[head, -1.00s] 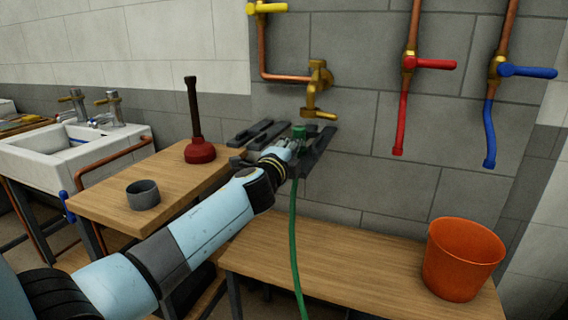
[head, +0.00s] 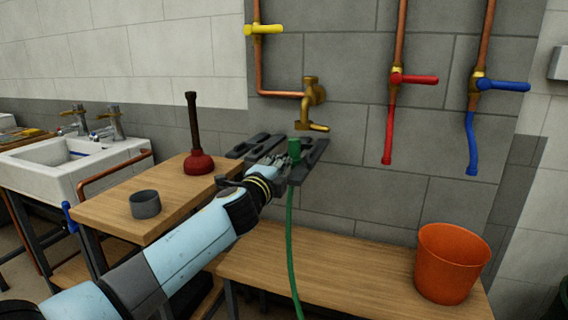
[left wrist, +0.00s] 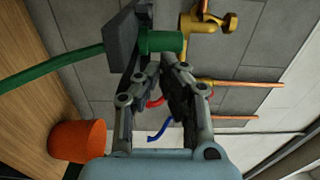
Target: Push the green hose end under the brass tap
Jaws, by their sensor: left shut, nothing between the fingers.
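The green hose end (head: 294,150) stands upright on a dark bracket rail (head: 310,155) at the wall, with the green hose (head: 291,240) hanging below it. The brass tap (head: 312,92) is above it and slightly to its right, with a gap between. My left gripper (head: 282,162) is shut and empty, just left of the hose end. In the left wrist view the fingertips (left wrist: 170,66) are close beside the green hose end (left wrist: 160,41); I cannot tell whether they touch. The brass tap (left wrist: 210,22) shows beyond it. My right gripper is not in view.
Red (head: 389,130) and blue (head: 470,140) hoses hang from taps to the right. An orange bucket (head: 450,262) stands on the lower bench (head: 350,270). A plunger (head: 198,164) and a grey cup (head: 145,204) stand on the left bench, beside a sink (head: 100,165).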

